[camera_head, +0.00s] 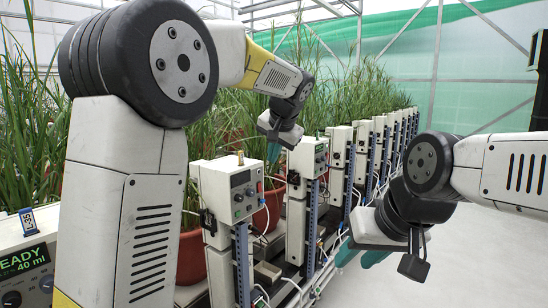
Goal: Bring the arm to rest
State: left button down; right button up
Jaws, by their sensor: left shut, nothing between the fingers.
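My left arm rises large at the left and bends over toward the middle of the view. My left gripper (276,148) hangs at its end, above and behind a white dosing unit and in front of green plants. It is small here, and its blue fingers are shut with nothing between them. My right arm comes in from the right edge. My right gripper (361,257) points down and left over the pale floor beside the row of units. Its teal fingers are partly hidden by the dark wrist, so its opening cannot be told. I see nothing held in it.
A white unit (230,186) with a dial stands below my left gripper; several more units recede to the right. Tall grassy plants in reddish pots (268,211) stand behind. A unit with a lit display (24,262) is at lower left. Pale floor (480,265) is clear at right.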

pick_arm(q)
jog(key=s+a+f+n+g+h, duration=0.1)
jog(key=s+a+f+n+h, duration=0.15)
jog(key=s+a, duration=0.45)
jog(key=s+a+f+n, duration=0.1)
jog(key=s+a+f, duration=0.1)
jog(key=s, duration=0.6)
jog(key=s+a+f+h, duration=0.1)
jog(key=s+a+f, duration=0.1)
jog(key=s, duration=0.6)
jog(key=s+a+f+n, duration=0.1)
jog(key=s+f, duration=0.3)
jog(key=s, duration=0.4)
jog(key=shift+a+f+n+h, duration=0.3)
jog(key=shift+a+n+h, duration=0.05)
jog(key=shift+a, duration=0.3)
jog(key=shift+s, duration=0.1)
